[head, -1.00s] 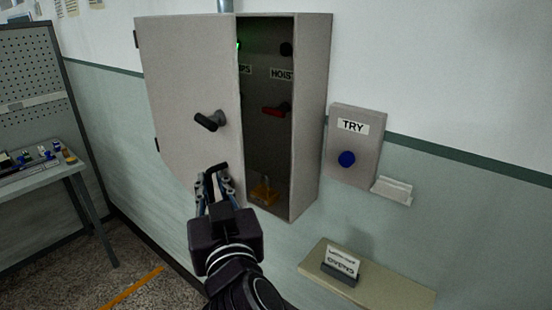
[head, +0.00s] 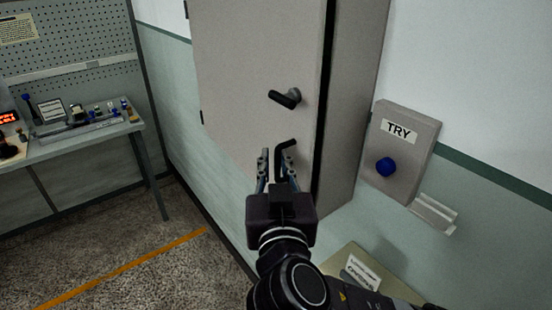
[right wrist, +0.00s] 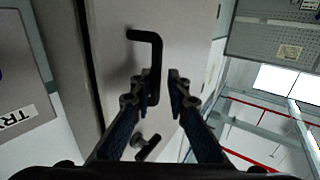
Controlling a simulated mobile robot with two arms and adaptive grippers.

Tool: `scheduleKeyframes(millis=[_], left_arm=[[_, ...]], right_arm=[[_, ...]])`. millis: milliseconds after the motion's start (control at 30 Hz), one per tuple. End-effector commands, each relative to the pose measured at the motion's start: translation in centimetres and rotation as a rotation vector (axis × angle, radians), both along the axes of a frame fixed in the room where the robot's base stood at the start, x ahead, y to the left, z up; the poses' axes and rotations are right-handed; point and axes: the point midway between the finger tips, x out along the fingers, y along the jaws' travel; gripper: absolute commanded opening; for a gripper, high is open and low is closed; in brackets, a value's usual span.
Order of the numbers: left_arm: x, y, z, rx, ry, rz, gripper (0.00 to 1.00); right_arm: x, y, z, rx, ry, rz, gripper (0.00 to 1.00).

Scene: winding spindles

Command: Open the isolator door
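The isolator door (head: 245,60) is a pale grey panel, hinged at its left edge. It stands ajar, with a narrow dark gap along its right edge. A black L-shaped door handle (head: 285,146) sits low near the free edge; it also shows in the right wrist view (right wrist: 146,37). My right gripper (head: 276,165) is at this handle. In the right wrist view its fingers (right wrist: 164,85) are apart, with the handle's bar between them, closer to the left finger. A black rotary handle (head: 287,98) sits higher on the door. My left gripper is out of view.
A grey TRY box (head: 400,150) with a blue button (head: 386,167) and an empty holder (head: 435,213) are on the wall at right. A shelf (head: 340,262) with a card is below. A workbench (head: 85,137) stands at left; the floor between is clear.

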Motion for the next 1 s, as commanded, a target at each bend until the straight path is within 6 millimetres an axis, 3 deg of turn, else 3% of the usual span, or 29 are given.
scheduleKeyframes(millis=[1000], left_arm=[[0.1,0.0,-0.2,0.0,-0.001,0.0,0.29]], right_arm=[[-6.4,-0.2,-0.1,0.001,0.001,0.001,0.15]])
